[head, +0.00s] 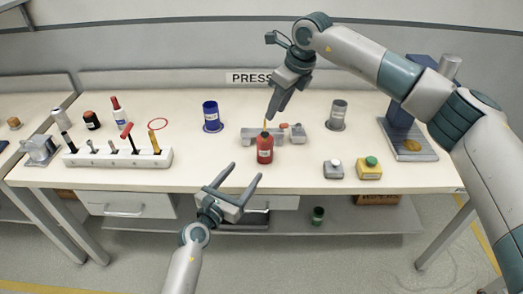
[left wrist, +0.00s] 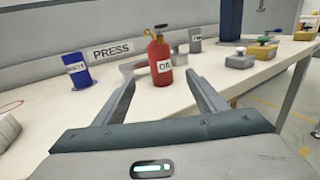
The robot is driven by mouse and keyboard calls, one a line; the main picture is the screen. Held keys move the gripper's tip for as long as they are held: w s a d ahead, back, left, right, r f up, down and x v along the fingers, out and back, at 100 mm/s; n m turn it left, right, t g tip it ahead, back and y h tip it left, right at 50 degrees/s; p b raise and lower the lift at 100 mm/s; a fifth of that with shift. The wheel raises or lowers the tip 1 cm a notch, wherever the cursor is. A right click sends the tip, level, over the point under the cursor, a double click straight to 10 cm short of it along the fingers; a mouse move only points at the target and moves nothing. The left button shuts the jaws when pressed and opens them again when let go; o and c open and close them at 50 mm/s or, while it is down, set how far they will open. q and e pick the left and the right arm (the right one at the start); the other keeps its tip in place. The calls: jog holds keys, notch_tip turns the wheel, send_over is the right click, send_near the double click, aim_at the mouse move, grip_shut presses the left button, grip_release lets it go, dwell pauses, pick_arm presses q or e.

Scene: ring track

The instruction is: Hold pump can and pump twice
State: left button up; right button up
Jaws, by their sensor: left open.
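The pump can (head: 265,152) is red with a dark top and a brass spout, and stands upright on the bench near its front edge. In the left wrist view the can (left wrist: 159,62) shows a white OIL label, beyond my fingertips. My left gripper (head: 243,173) is open and empty, in front of the bench edge and short of the can. In the left wrist view its two fingers (left wrist: 160,80) point toward the can, one to each side. My right gripper (head: 270,114) points down just above the can's top; its fingers overlap, and contact is unclear.
A grey press fixture (head: 299,134) sits behind the can. A blue canister (head: 211,117) and a grey canister (head: 337,115) stand on either side. Button boxes (head: 368,168) are at the right, a white tool rack (head: 115,158) at the left. Bench around the can's left is clear.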

aim_at(261, 152)
pick_arm(q)
jog(key=x, duration=1.5)
jog(key=c, duration=1.3)
jog(key=shift+o, duration=0.2)
pick_arm(e)
grip_shut()
dwell(1.2)
